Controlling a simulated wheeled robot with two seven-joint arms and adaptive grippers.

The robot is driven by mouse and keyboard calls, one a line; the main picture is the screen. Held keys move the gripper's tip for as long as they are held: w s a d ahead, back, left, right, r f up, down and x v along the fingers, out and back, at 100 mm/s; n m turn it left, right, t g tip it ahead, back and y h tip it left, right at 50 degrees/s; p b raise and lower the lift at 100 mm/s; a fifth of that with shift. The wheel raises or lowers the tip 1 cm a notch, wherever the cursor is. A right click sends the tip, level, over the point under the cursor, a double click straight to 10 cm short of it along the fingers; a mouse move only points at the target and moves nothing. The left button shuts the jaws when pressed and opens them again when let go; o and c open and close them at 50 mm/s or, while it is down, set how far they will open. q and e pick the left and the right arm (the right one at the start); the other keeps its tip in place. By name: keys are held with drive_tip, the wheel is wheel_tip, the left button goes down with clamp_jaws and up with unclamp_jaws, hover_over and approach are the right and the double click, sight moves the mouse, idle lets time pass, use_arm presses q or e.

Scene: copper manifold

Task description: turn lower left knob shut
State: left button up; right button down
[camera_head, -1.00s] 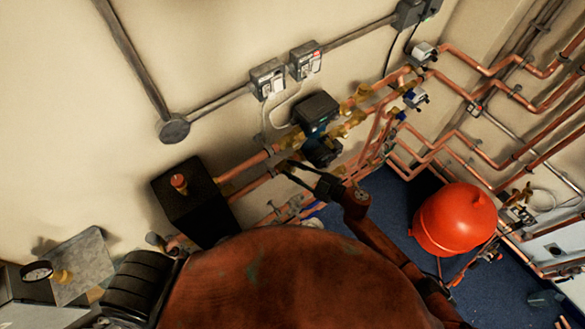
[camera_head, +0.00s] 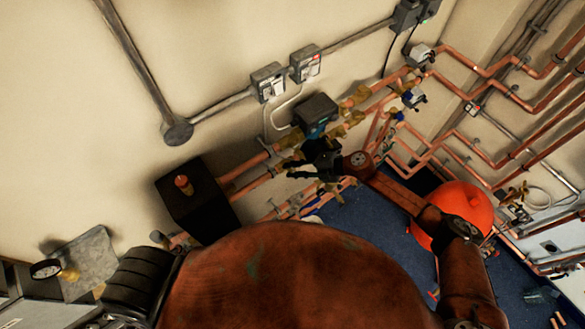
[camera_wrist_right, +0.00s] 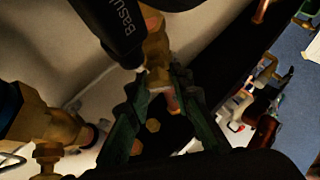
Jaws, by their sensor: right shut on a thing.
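My right gripper (camera_head: 291,169) is at the lower copper pipe, just below the dark pump on the wall. In the right wrist view its two dark green fingers (camera_wrist_right: 162,82) come together on a small brass knob (camera_wrist_right: 158,76) under a brass fitting (camera_wrist_right: 155,45). The knob is mostly hidden between the fingertips. In the head view the gripper and wrist cover this spot, so the knob's angle cannot be read. My left gripper is not in view.
The dark pump (camera_head: 315,108) sits close above the gripper. A black box (camera_head: 195,205) stands to the left. Brass valves (camera_head: 352,102) line the pipes to the right. A red tank (camera_head: 462,212) stands behind my right arm, over blue floor (camera_head: 350,225).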

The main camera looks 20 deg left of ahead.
drive_tip(key=shift+n+g+h+p, duration=0.3)
drive_tip(key=shift+n+h, duration=0.4)
drive_tip(key=shift+n, duration=0.4)
drive_tip(key=c, duration=1.7)
unclamp_jaws()
drive_tip(key=shift+d, duration=0.15)
drive_tip(key=v, duration=1.1)
drive_tip(key=shift+d+r, duration=0.25)
drive_tip(key=shift+r, duration=0.1)
drive_tip(key=shift+f, duration=0.1)
